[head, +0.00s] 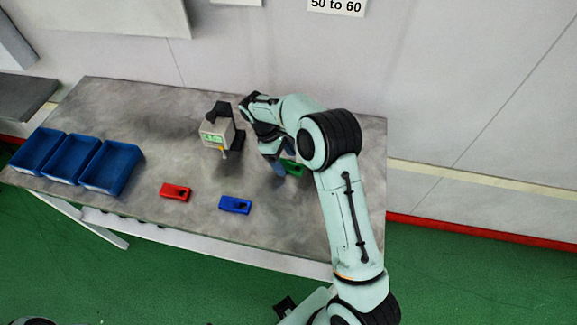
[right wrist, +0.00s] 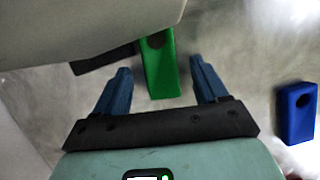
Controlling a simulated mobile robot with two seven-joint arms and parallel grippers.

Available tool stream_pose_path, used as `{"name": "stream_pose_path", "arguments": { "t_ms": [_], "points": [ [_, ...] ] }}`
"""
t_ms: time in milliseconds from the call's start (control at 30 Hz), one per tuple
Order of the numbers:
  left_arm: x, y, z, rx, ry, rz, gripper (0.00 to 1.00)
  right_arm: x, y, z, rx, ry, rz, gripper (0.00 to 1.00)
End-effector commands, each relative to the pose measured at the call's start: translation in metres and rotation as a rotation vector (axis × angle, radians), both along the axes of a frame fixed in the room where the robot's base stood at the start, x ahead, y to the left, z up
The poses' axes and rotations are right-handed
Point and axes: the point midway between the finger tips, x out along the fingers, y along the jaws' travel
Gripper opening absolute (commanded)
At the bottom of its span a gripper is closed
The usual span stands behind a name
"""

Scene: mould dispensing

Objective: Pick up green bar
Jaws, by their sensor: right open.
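The green bar (head: 293,168) lies on the grey table, partly hidden by my right arm in the head view. In the right wrist view the green bar (right wrist: 161,68) shows a dark round hole near its far end, and its near end lies between the two blue fingers. My right gripper (head: 281,168) is open with its fingers close to the bar. In the wrist view the gripper (right wrist: 159,66) has a gap on both sides of the bar. I cannot tell how high the fingertips are above the table. My left gripper is not in view.
A red bar (head: 175,191) and a blue bar (head: 235,204) lie nearer the table's front edge. The blue bar also shows in the wrist view (right wrist: 297,113). A dispensing device (head: 217,132) stands left of my gripper. Several blue bins (head: 111,167) stand at the left.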

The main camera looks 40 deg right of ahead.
Motion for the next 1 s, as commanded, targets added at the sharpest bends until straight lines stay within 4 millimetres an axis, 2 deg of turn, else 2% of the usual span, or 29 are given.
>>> {"name": "stream_pose_path", "arguments": {
  "t_ms": [100,300,367,500,833,1000],
  "points": [
    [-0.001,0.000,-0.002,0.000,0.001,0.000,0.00,-0.003,-0.002,-0.008,0.000,0.001,0.000,0.72],
    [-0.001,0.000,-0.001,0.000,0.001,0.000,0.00,-0.003,-0.002,-0.007,0.000,0.000,0.000,0.72],
    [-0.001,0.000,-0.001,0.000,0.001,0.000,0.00,-0.003,-0.002,-0.007,0.000,0.000,0.000,0.56],
    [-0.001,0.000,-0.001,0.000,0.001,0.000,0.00,-0.003,-0.002,-0.007,0.000,0.000,0.000,0.12],
    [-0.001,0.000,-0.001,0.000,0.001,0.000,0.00,-0.003,-0.001,-0.005,0.000,-0.001,0.000,0.11],
    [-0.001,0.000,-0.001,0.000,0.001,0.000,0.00,-0.002,-0.001,0.007,0.000,-0.004,0.001,0.11]
  ]
}}
